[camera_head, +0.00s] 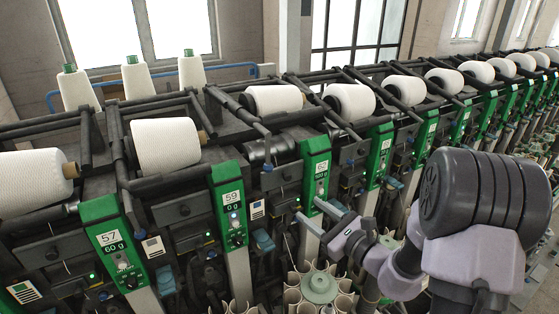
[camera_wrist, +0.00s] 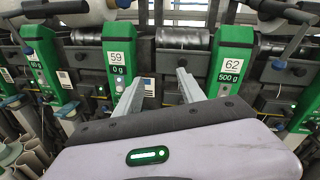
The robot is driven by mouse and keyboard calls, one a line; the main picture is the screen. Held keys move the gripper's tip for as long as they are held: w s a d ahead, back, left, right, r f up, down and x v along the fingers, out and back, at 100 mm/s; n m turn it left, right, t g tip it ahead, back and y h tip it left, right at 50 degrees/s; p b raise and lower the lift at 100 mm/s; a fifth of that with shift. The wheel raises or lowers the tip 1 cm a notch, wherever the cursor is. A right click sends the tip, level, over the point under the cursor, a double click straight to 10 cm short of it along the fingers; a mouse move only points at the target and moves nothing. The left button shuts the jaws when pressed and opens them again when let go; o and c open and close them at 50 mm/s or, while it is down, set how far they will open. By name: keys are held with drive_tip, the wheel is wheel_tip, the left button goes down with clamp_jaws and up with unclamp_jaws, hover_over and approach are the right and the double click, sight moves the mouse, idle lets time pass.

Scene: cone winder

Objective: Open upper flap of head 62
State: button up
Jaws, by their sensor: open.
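Head 62 has a green post (camera_head: 316,168) with a white number plate and a display reading 500 g. In the wrist view its green post (camera_wrist: 231,62) stands at the right, with the plate reading 62. I cannot make out the outline of its upper flap in either view. My gripper (camera_head: 307,208) is open and empty, its two fingers apart and pointing at the machine front. In the wrist view, my gripper (camera_wrist: 160,79) reaches toward the dark panel between posts 59 and 62, left of post 62. I cannot tell whether the fingers touch anything.
The head 59 post (camera_head: 230,202) reads 0 g, and the head 57 post (camera_head: 115,248) reads 60 g. A bare metallic roller (camera_head: 270,149) lies left of post 62. White cones (camera_head: 349,101) sit along the row. Upright tubes around a green hub (camera_head: 319,287) stand below my gripper.

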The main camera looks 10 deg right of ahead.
sight(289, 179)
drive_tip(key=w+a, duration=0.1)
drive_tip(key=w, duration=0.4)
drive_tip(key=w+a+f+m+h, duration=0.1)
drive_tip(key=w, duration=0.5)
drive_tip(key=w+a+m+t+h, duration=0.1)
drive_tip(key=w, duration=0.5)
drive_tip(key=shift+f+p, duration=0.3)
drive_tip(key=shift+f, duration=0.05)
clamp_jaws()
idle(0.5)
